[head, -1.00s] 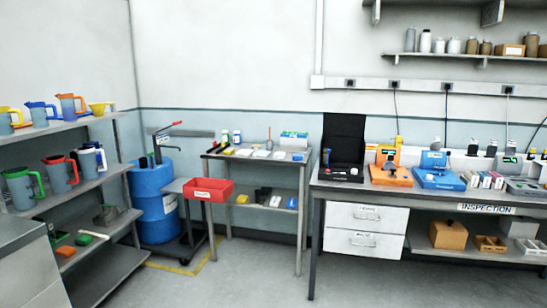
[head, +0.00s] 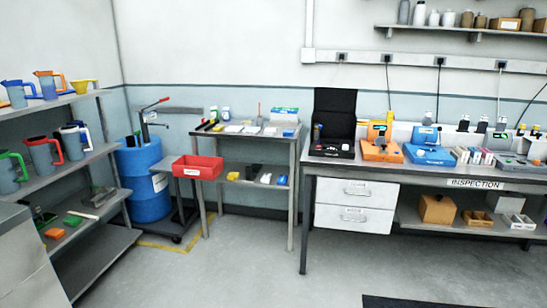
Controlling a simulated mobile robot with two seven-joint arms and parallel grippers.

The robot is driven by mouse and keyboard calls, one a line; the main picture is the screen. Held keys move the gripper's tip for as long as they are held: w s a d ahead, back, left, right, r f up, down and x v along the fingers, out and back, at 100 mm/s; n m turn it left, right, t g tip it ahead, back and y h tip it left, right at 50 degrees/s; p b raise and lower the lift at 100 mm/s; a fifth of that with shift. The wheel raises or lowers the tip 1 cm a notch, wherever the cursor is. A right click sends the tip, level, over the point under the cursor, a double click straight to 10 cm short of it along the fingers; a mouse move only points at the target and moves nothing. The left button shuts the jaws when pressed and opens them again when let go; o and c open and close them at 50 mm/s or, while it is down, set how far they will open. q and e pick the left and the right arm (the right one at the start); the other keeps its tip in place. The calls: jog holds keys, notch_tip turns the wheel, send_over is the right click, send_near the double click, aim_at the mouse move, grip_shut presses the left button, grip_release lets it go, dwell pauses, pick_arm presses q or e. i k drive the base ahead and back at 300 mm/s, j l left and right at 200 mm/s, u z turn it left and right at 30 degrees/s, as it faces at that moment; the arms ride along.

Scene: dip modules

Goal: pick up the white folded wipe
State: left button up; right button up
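Small white flat items lie on the top of the grey metal side table (head: 288,137) in the middle of the head view. One white flat piece (head: 233,129) lies left of centre there, and another (head: 251,130) lies just right of it. They are too small to tell which is the folded wipe. Neither of my grippers is in view, and nothing in view is held.
A red bin (head: 198,168) stands left of the side table, by a blue drum (head: 147,185). Shelves with jugs (head: 42,157) stand at the left. The inspection bench (head: 390,168) is at the right. Open floor (head: 235,260) lies in front.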

aim_at(268, 131)
jog(key=i+z, duration=0.1)
jog(key=i, duration=0.4)
jog(key=i+z, duration=0.1)
jog(key=i, duration=0.45)
jog(key=i+j+z, duration=0.15)
jog(key=i, duration=0.35)
jog(key=i+j+z, duration=0.1)
jog(key=i, duration=0.4)
jog(key=i+j+z, duration=0.1)
jog(key=i+j, duration=0.15)
jog(key=i, duration=0.25)
